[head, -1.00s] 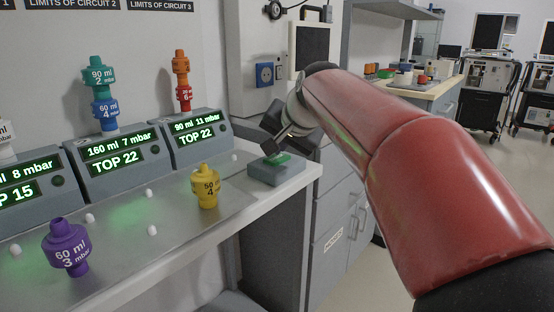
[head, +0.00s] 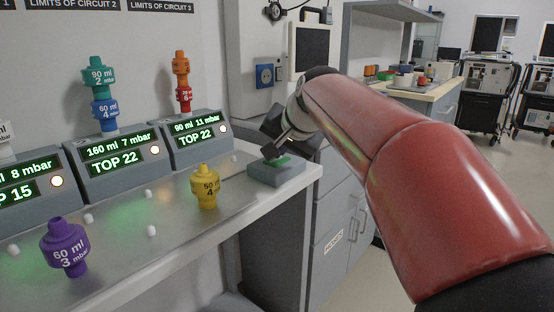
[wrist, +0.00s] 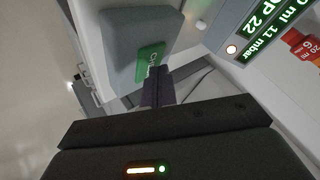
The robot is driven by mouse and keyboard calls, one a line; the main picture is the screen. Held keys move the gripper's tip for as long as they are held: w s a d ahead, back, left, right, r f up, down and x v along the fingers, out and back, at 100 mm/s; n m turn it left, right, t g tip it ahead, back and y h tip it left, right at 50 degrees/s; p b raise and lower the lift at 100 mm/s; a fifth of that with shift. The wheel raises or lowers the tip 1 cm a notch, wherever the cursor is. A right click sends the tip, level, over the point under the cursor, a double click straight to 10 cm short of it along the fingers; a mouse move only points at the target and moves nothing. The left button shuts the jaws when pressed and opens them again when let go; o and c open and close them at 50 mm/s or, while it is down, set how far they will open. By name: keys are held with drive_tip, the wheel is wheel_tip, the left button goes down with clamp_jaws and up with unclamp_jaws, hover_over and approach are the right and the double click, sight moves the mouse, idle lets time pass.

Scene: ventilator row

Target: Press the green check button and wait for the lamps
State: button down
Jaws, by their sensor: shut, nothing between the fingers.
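The green check button (head: 278,162) sits on a grey box (head: 277,175) at the right end of the bench; in the wrist view the button (wrist: 150,62) is partly covered by my fingers. My gripper (head: 270,154) is shut and empty, its fingertips (wrist: 158,80) at the button's edge. They look in contact, but I cannot tell how far the button is pressed. Round lamps glow warm white on the left display box (head: 57,181), the middle one (head: 155,154) and the right one (head: 223,129). Their screens read TOP 15, TOP 22 and TOP 22.
A yellow part (head: 205,187) and a purple part (head: 66,246) stand on the metal bench top, among small white pegs. Teal (head: 98,77) and blue (head: 105,113) parts are stacked on the middle box, orange and red ones (head: 182,82) on the right box.

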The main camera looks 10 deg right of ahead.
sight(279, 161)
drive_tip(key=shift+r+p, duration=0.75)
drive_tip(key=shift+r, duration=0.05)
wheel_tip(279, 161, up, 5)
drive_tip(key=p, duration=0.4)
idle(0.5)
drive_tip(key=s+f+n+g+h, duration=0.1)
drive_tip(key=s+f+n, duration=0.2)
drive_tip(key=s+f, duration=0.7)
drive_tip(key=s+f+n+g+h, duration=0.1)
drive_tip(key=s+f+n+g, duration=0.1)
drive_tip(key=s+f, duration=0.9)
drive_tip(key=s+n, duration=0.1)
drive_tip(key=s, duration=0.5)
drive_tip(key=shift+s+n, duration=0.3)
drive_tip(key=shift+s, duration=0.05)
drive_tip(key=shift+a, duration=0.1)
